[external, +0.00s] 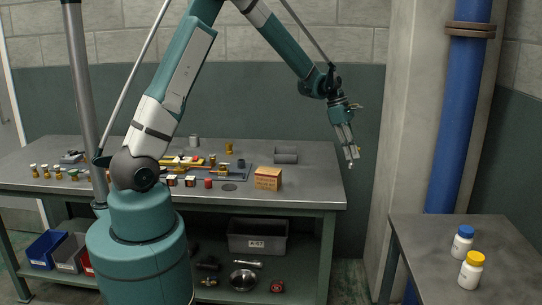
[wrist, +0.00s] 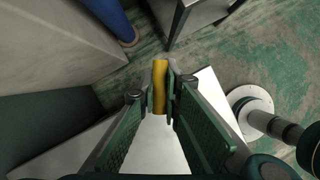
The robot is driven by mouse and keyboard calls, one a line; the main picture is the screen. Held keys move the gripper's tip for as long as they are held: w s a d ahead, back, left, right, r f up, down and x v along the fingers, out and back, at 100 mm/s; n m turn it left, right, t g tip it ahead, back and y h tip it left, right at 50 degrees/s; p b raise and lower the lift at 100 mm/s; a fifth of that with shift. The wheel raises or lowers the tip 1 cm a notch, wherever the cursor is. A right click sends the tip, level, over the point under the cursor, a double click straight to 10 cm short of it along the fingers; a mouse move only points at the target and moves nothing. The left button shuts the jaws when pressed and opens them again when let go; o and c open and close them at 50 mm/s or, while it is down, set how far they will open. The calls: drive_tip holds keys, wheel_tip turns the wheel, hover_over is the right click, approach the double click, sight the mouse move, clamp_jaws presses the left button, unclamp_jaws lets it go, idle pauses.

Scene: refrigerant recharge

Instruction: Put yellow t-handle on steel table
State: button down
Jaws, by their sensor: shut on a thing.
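My gripper (external: 349,152) is shut on the yellow t-handle (wrist: 159,88), which shows as a yellow bar between the two fingers in the wrist view. In the external view the handle is too small to make out clearly. The gripper points down in the air, just past the right end of the long workbench. A small grey metal table (external: 470,268) stands at the lower right, apart from the gripper. Part of it also shows at the top of the wrist view (wrist: 196,12). It appears to be the steel table.
A white bottle with a blue lid (external: 462,243) and one with a yellow lid (external: 471,271) stand on the small table. The long workbench (external: 318,189) holds valves, a cardboard box (external: 268,178) and other parts. A blue pipe (external: 463,110) rises behind the small table.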

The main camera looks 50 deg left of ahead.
drive_tip(key=s+d+f+m, duration=0.1)
drive_tip(key=d, duration=1.5)
drive_tip(key=d+m+g, duration=0.1)
drive_tip(key=d+m, duration=0.1)
drive_tip(key=d, duration=1.3)
drive_tip(key=shift+s+d+f, duration=0.35)
drive_tip(key=shift+d, duration=0.05)
wheel_tip(320, 180, down, 6)
drive_tip(key=shift+b, duration=0.35)
drive_tip(key=shift+f, duration=0.25)
drive_tip(key=shift+f, duration=1.75)
drive_tip(key=shift+f, duration=0.15)
